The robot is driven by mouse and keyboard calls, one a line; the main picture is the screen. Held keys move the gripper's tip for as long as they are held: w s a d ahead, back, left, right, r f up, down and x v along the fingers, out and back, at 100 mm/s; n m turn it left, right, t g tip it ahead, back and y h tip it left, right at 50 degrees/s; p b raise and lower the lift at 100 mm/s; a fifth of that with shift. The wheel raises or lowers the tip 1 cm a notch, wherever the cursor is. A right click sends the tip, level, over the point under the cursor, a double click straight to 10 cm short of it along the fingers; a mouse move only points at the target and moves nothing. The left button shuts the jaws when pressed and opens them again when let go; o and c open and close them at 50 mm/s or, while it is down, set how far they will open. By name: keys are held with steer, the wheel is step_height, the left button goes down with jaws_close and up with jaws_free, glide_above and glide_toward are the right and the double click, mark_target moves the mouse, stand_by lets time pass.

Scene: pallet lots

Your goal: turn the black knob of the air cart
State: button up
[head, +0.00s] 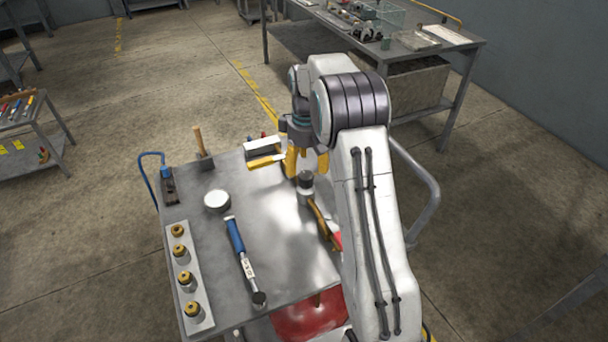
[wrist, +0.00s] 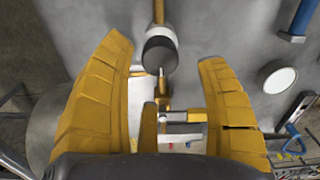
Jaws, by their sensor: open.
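The black knob (head: 306,179) is a short dark cylinder on a pale metal collar, near the back right of the grey cart top (head: 285,235). In the wrist view the black knob (wrist: 160,55) shows between the fingertips, with a brass-coloured bar running up from its collar. My gripper (head: 307,160) has yellow fingers, points down and is open just above the knob. In the wrist view my gripper (wrist: 166,55) has a finger on each side of the knob, with gaps on both sides. I cannot tell how far below the fingertips the knob lies.
On the cart are a blue-handled wrench (head: 238,240), a white round tin (head: 217,200), a strip with several brass fittings (head: 190,278), a hammer (head: 200,142) and a white box (head: 262,146). A curved rail (head: 427,190) flanks the cart's right. A workbench (head: 400,50) stands behind.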

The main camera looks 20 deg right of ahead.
mark_target(306, 175)
steer(key=shift+f, duration=2.6)
steer(key=shift+c, duration=0.3)
steer(key=c, duration=1.1)
steer(key=shift+m, duration=0.7)
steer(key=shift+c, duration=0.2)
steer(key=o, duration=1.2)
step_height(306, 175, up, 12)
